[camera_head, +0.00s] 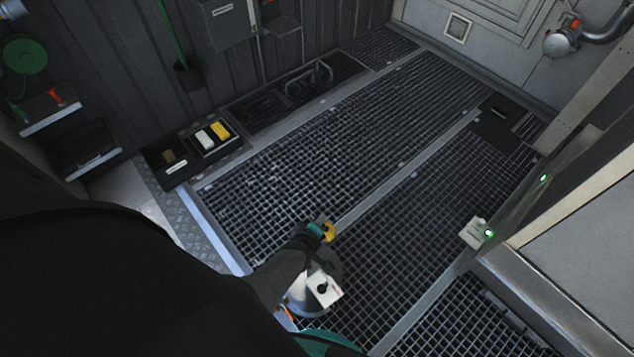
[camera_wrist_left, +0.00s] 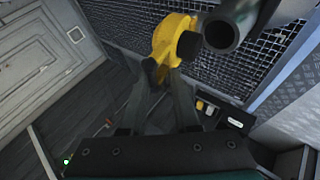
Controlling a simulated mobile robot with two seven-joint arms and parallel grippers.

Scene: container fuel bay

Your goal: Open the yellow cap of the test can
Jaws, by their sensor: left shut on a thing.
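A dark grey tube (camera_wrist_left: 222,32) with an open round mouth is right beside the cap. I cannot tell whether the cap is still joined to it. My right gripper is not in view.
Dark floor grating (camera_head: 400,110) spreads around the can and is mostly clear. A black tray (camera_head: 180,160) with a yellow and a white item lies by the left wall. A wall post with green lights (camera_head: 488,232) stands at the right.

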